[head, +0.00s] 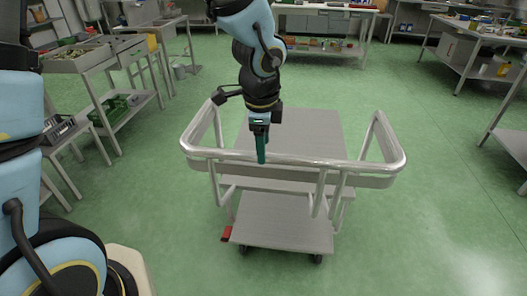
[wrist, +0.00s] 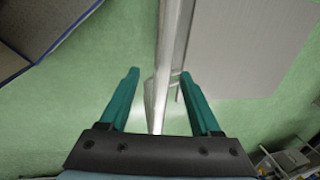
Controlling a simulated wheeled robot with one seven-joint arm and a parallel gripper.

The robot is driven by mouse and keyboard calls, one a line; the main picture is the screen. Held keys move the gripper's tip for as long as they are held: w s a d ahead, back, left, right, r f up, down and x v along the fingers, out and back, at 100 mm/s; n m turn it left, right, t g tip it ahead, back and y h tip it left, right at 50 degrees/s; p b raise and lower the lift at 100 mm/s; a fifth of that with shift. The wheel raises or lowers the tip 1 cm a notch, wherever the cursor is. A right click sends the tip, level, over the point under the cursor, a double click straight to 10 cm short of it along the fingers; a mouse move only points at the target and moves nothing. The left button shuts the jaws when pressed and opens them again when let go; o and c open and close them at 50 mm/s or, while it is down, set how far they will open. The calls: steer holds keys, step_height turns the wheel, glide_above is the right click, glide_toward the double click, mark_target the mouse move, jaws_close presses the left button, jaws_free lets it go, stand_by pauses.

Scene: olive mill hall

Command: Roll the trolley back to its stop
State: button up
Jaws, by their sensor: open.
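The trolley (head: 290,215) stands in the middle of the head view, with grey decks and a pale metal push rail (head: 300,162) at its near side. My gripper (head: 261,158) points down at the rail, left of its middle. In the wrist view my gripper (wrist: 163,98) has its two teal fingers apart. The rail (wrist: 165,85) runs between the fingers in that picture, with no visible contact on either side. The trolley's deck (wrist: 240,45) fills the right of the wrist view. I cannot make out a stop for the trolley.
Benches with trays (head: 85,60) line the left side. A table (head: 325,9) stands at the back and another (head: 480,38) at the right. The green floor (head: 430,220) right of the trolley is clear.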

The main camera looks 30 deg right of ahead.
step_height(320, 180, up, 7)
steer(key=s, duration=0.1)
steer(key=shift+a, duration=0.45)
steer(key=w+a+f+n, duration=0.1)
steer(key=w+a+n, duration=0.45)
steer(key=a, duration=0.25)
steer(key=w+a+n, duration=0.4)
steer(key=a+n, duration=0.2)
steer(key=a, duration=0.2)
steer(key=a+f+n+y, duration=0.1)
steer(key=a+n, duration=1.2)
steer(key=a, duration=0.3)
steer(key=shift+w+a+f, duration=0.3)
steer(key=shift+w+a, duration=0.05)
steer(key=shift+a, duration=0.05)
